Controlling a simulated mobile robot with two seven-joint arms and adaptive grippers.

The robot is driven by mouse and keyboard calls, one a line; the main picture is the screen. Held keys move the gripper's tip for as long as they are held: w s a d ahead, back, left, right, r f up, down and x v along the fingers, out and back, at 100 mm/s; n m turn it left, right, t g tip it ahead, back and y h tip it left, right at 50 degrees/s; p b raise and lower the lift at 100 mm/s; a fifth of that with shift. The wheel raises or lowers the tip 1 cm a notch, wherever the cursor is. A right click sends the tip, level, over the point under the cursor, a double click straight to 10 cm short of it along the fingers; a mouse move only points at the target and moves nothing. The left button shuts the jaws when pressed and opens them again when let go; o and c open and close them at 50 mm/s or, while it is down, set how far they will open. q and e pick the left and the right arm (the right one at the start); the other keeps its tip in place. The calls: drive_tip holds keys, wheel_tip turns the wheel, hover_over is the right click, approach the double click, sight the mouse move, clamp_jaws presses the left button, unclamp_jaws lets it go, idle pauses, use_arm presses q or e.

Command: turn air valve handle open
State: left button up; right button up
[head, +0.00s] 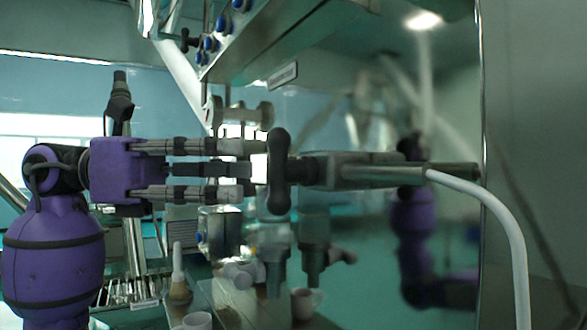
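The air valve has a black, two-lobed handle (279,170) that stands upright, its long axis vertical. Behind it a grey metal valve body (335,171) runs to the right towards the shiny panel. My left gripper (252,169) comes in from the left, level with the handle. Its fingers are straight and spread apart, with their tips at or just short of the handle's left side. I cannot tell whether they touch it. My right gripper is not in view.
A white hose (505,225) curves down at the right from the valve's fitting. The shiny metal panel (535,150) mirrors my purple arm. A machine with blue knobs (211,44) is above. A brush-like tool (179,275) and small cups (198,321) stand below.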

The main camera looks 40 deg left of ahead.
sight(273, 169)
use_arm(q)
drive_tip(key=p+x, duration=0.1)
drive_tip(key=x, duration=0.5)
drive_tip(key=shift+s+d+r, duration=0.1)
drive_tip(key=shift+d, duration=0.35)
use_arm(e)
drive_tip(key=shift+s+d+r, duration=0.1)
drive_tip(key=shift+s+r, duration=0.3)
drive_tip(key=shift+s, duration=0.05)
use_arm(q)
clamp_jaws()
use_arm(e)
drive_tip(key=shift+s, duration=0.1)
